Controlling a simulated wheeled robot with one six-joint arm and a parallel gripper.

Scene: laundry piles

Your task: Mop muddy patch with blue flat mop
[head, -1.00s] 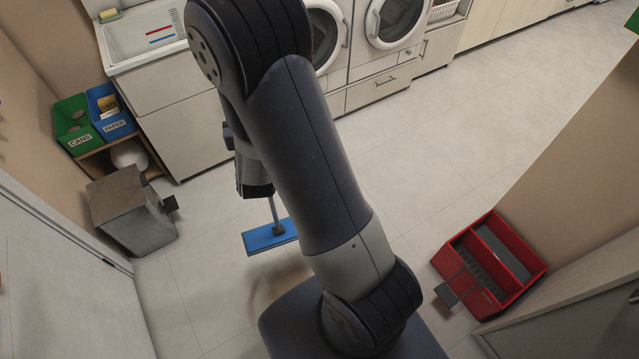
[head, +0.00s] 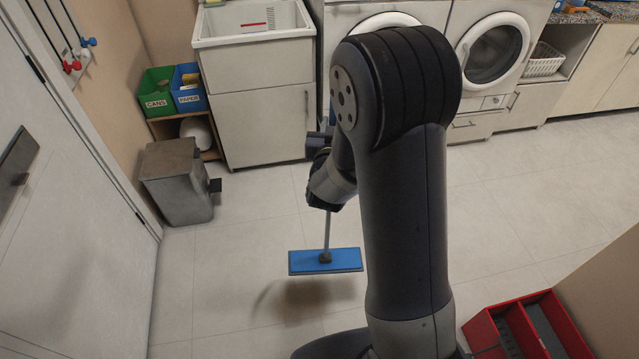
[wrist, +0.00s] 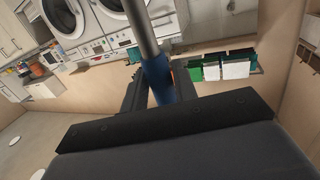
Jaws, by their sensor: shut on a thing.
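The blue flat mop (head: 325,261) is in the head view, its wide blue head low over the pale floor, left of my arm. Its thin grey handle rises from the head to my wrist. In the wrist view the handle (wrist: 158,78) passes between the dark fingers of my gripper (wrist: 160,92), which is shut on it. In the head view my gripper (head: 320,143) is partly hidden by my arm. A faint brownish muddy patch (head: 290,299) shows on the floor just in front of the mop head. I cannot tell whether the mop head touches the floor.
A grey pedal bin (head: 176,180) stands at left, by green and blue sorting boxes (head: 188,88). A sink cabinet (head: 262,125) and washing machines (head: 492,55) line the back. A red crate (head: 530,325) lies at lower right. The middle floor is open.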

